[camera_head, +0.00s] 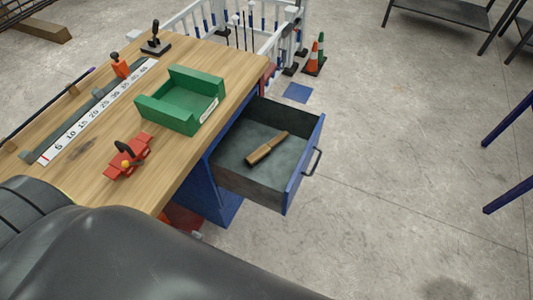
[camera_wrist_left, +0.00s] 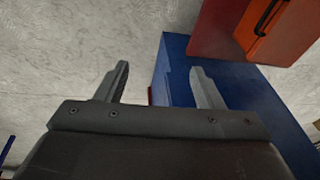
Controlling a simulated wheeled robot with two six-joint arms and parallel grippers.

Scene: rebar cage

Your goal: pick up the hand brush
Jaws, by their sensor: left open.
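The hand brush (camera_head: 267,148) has a wooden brown body and lies at a slant on the floor of the open drawer (camera_head: 231,160). The drawer is pulled out from the blue cabinet at the right end of the workbench. My left gripper (camera_wrist_left: 162,82) shows in the left wrist view, open and empty, with its two fingers apart. A blue cabinet side is behind its right finger. The brush does not show in that view. My left gripper's fingers do not show in the head view, where a dark arm link of mine fills the lower left. My right gripper is not in view.
The wooden workbench (camera_head: 105,165) carries a green tray (camera_head: 165,118), a red clamp-like tool (camera_head: 128,158) and a ruler strip (camera_head: 95,112). White railings and traffic cones (camera_head: 316,56) stand behind. The concrete floor right of the drawer is clear.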

